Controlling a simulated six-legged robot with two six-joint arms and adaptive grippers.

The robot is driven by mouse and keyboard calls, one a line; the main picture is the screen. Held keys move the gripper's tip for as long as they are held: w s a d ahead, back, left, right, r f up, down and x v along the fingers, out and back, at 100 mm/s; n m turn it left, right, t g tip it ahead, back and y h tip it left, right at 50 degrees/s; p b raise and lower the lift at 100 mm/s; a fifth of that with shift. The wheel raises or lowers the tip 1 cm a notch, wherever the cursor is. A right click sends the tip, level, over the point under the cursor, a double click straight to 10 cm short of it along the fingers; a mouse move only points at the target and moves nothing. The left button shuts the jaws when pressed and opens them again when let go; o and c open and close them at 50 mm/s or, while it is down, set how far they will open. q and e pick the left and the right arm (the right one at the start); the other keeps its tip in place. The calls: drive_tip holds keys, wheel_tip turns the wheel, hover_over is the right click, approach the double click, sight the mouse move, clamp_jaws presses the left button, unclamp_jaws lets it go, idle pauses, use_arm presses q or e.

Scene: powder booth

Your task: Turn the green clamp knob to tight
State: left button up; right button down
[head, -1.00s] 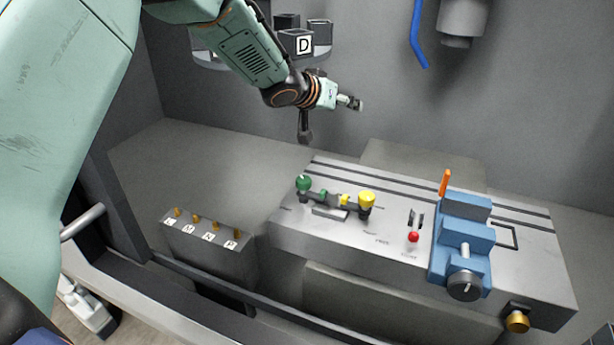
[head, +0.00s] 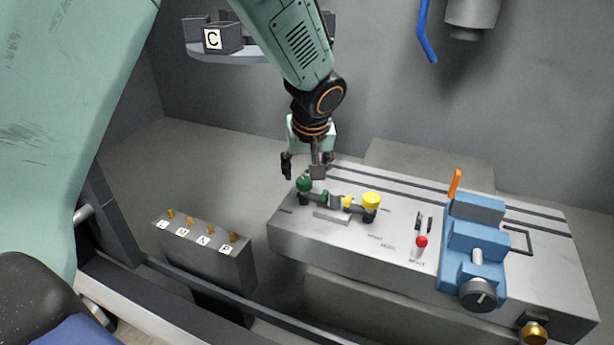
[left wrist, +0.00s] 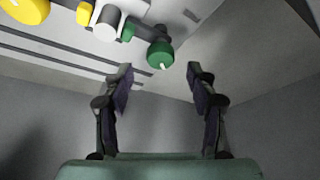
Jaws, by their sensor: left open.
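The green clamp knob (head: 304,183) stands at the left end of a small fixture on the grey machine bed. It also shows in the left wrist view (left wrist: 160,54), beyond the fingertips and between their lines, with a pale mark on its face. My left gripper (head: 303,172) points down just above and behind the knob in the head view. In the left wrist view its two fingers (left wrist: 160,72) are apart with nothing between them. I cannot tell whether a finger touches the knob. My right gripper is not in view.
A yellow knob (head: 370,201) stands at the fixture's right end. A red-tipped lever (head: 421,242) and a blue vice (head: 476,240) with an orange handle (head: 455,184) are further right. A grey block with several brass pegs (head: 205,250) is at the left. A round shelf (head: 235,53) holds lettered boxes behind.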

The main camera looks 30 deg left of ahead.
sight(305, 181)
use_arm(q)
drive_tip(key=shift+x, duration=2)
drive_tip(key=shift+r, duration=0.1)
